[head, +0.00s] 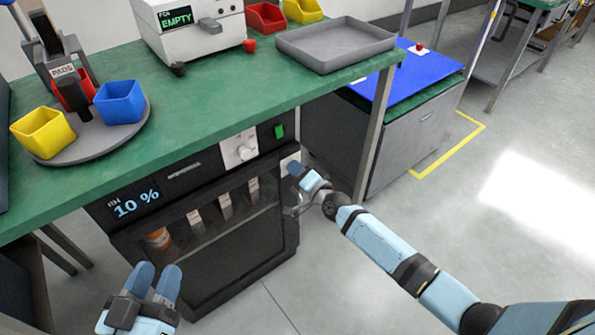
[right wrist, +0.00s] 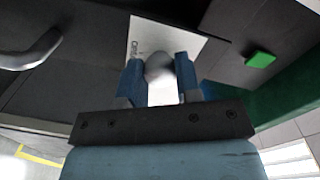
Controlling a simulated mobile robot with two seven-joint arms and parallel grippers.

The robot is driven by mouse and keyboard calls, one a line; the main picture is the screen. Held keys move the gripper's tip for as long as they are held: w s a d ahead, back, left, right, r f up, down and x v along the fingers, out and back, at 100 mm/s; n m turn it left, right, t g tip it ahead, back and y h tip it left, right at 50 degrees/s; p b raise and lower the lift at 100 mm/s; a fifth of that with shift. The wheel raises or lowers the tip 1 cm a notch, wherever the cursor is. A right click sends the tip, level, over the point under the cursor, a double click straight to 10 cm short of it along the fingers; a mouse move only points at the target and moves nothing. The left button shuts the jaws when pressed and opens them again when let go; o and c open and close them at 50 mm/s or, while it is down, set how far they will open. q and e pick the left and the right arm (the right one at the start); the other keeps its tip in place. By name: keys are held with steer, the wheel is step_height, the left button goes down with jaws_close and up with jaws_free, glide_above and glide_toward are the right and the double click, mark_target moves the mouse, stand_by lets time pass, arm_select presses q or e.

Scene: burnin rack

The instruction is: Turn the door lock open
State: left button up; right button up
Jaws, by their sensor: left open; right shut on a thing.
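The door lock is a rounded grey knob (right wrist: 160,67) on a white plate with small print, clearest in the right wrist view. In the head view the plate (head: 289,159) shows at the upper right of the dark cabinet's front, and my gripper hides the knob. My right gripper (head: 296,170) is shut on the knob, with one blue finger on each side of it in the right wrist view (right wrist: 159,75). The cabinet door (head: 240,250) looks closed, with several items behind its window. My left gripper (head: 156,274) is open and empty, low in front of the cabinet's left side.
A curved door handle (right wrist: 30,50) is close to the lock. A green switch (head: 279,131), a white dial plate (head: 239,148) and a 10 % display (head: 136,202) are on the cabinet's front. The green bench (head: 200,110) overhangs it.

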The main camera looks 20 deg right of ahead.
stand_by(0.3)
steer(key=o, duration=0.9)
arm_select(q)
steer(key=shift+s+d+f, duration=0.1)
steer(key=shift+s+f, duration=0.05)
steer(key=shift+f, duration=0.05)
step_height(320, 180, down, 6)
steer(key=a+g+y+p, duration=0.2)
steer(key=p, duration=0.1)
steer(key=shift+s+a+g+y, duration=0.25)
steer(key=shift+s+g+y, duration=0.05)
steer(key=shift+s+g, duration=0.1)
arm_select(e)
steer(key=v, duration=1.3)
steer(key=shift+s+d+r, duration=0.1)
steer(key=shift+s+d, duration=0.05)
steer(key=shift+s, duration=0.25)
arm_select(q)
steer(key=shift+r, duration=0.2)
